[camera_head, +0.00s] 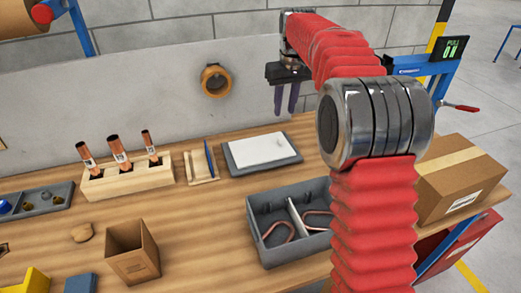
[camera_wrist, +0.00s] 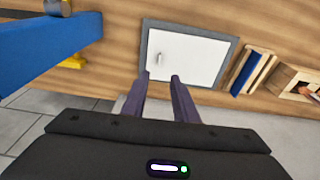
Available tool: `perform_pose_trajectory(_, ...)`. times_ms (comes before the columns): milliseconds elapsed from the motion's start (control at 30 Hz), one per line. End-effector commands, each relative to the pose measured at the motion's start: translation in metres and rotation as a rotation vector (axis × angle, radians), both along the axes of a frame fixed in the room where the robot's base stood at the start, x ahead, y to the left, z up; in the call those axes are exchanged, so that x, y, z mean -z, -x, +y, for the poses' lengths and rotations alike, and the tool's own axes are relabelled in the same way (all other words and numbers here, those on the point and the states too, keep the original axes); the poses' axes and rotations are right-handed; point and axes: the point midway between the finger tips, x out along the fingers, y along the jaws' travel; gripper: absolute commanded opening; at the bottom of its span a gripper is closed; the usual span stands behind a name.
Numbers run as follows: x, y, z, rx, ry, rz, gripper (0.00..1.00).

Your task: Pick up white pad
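The white pad (camera_head: 262,149) lies flat on a dark grey tray (camera_head: 233,168) at the back of the wooden bench. In the wrist view the white pad (camera_wrist: 190,55) fills most of the grey tray (camera_wrist: 149,33), with a small light piece on it near its left side. My gripper (camera_head: 286,98) is above the bench, near the pad's back right. It is open and empty, its two dark fingers apart. In the wrist view my gripper (camera_wrist: 159,78) has its fingertips over the pad's near edge; they look clear of it, but the exact height cannot be told.
A wooden block with copper tubes (camera_head: 127,180) and a small wooden holder (camera_head: 201,166) stand left of the tray. A divided grey bin (camera_head: 268,256) with bent copper pieces is in front. A cardboard box (camera_head: 457,177) stands right. A tape roll (camera_head: 215,80) hangs behind.

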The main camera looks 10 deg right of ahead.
Motion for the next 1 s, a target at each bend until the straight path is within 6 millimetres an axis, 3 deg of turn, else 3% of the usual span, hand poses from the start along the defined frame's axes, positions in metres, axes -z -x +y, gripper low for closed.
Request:
perform_pose_trajectory(433,0.007,-0.001,0.0,0.0,0.0,0.002,0.27)
perform_pose_trajectory(1000,0.082,-0.012,0.002,0.001,0.0,0.001,0.27)
